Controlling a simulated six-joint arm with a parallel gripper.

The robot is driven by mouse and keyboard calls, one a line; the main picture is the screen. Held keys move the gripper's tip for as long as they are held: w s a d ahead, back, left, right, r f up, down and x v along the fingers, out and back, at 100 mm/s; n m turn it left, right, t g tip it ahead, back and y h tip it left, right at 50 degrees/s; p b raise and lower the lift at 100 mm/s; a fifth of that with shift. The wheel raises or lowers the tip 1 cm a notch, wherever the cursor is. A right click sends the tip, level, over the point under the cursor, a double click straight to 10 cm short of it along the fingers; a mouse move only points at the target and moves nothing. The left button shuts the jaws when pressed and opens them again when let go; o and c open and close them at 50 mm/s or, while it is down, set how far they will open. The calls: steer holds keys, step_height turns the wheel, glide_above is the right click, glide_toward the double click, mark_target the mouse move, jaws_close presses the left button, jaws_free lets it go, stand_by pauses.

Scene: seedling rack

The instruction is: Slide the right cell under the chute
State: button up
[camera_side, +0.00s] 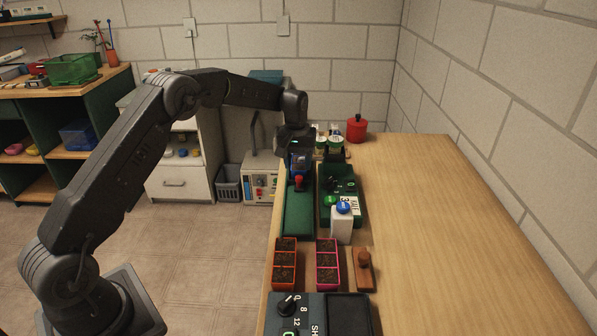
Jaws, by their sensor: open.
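Two soil-filled, three-cell seedling strips stand at the near left of the bench. One is orange-rimmed (274,264) and the other, to its right, is pink-rimmed (317,265). I cannot tell which cell is the right one. A long green rack-like piece (298,215) lies beyond them, with a small red knob (298,183) at its far end. My gripper (299,172) is over that far end, just above or behind the knob, and is open. It is small and dark here, so contact with the knob cannot be told. No chute can be clearly made out.
A green box with dark dials (350,186) stands right of the rack, with a white block with a blue top (341,225) at its near end. A brown wooden piece (364,272), a dark dial panel (310,312) and a red pot (356,130) also stand there. The bench's right side is clear.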

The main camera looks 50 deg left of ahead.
step_height(320, 180, up, 10)
steer(key=shift+s+a, duration=0.15)
steer(key=shift+a, duration=0.05)
steer(key=shift+f, duration=0.1)
steer(key=s+d+r+m+t, duration=0.1)
steer(key=s+d+r+m, duration=0.1)
steer(key=s+d+r, duration=0.5)
steer(key=s+d+r+m+t, duration=0.2)
steer(key=s+r, duration=0.4)
steer(key=s, duration=0.4)
steer(key=s+d+f+m+t, duration=0.1)
steer(key=s+d+f, duration=0.1)
steer(key=s, duration=0.7)
steer(key=s+d+f+m+t, duration=0.1)
steer(key=s+d+f+m, duration=0.1)
steer(key=s, duration=0.8)
steer(key=shift+s+d+f, duration=0.25)
steer(key=shift+d+f, duration=0.15)
steer(key=shift+f, duration=0.45)
